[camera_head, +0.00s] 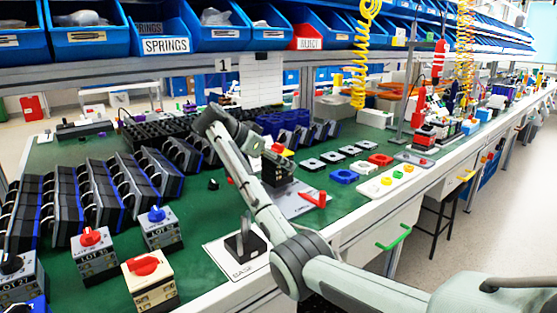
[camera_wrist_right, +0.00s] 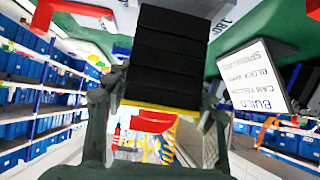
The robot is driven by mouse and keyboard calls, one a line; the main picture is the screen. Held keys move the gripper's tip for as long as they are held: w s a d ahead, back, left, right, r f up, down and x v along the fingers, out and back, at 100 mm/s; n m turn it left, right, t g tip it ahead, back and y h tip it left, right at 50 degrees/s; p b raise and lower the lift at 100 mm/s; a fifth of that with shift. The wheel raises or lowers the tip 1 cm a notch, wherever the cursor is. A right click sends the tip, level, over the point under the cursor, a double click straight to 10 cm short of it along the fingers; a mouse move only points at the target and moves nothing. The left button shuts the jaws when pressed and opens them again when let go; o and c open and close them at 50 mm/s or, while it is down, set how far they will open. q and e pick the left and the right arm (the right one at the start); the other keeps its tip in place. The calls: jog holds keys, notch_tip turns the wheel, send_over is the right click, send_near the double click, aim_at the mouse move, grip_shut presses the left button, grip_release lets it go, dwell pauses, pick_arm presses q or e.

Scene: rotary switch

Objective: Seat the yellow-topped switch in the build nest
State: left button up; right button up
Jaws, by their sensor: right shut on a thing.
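My right gripper (camera_wrist_right: 160,112) is shut on a black block-shaped switch (camera_wrist_right: 168,55) with a yellow layer and a red knob, seen close up in the right wrist view. In the head view my right arm reaches over the bench, and the dark switch (camera_head: 279,176) stands over a grey plate (camera_head: 300,208) with a red L-shaped piece (camera_head: 315,199) beside it. This plate looks like the build nest. I cannot tell whether the switch touches it. A white card lettered BUILD (camera_wrist_right: 258,75) shows in the wrist view. My left gripper is not in view.
A black post on a white card (camera_head: 245,245) stands at the front edge. Finished-looking switches with red (camera_head: 94,255), blue (camera_head: 162,228) and cream-and-red (camera_head: 150,283) tops stand at the left front. Dark racks (camera_head: 75,195) fill the left. Small coloured parts lie to the right.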

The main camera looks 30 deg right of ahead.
jog(key=shift+f+b, duration=0.3)
jog(key=shift+f, duration=0.5)
jog(key=o, duration=1.5)
jog(key=shift+c, duration=0.2)
jog(key=w+v, duration=0.1)
jog(key=v, duration=1.1)
jog(key=shift+s, duration=0.5)
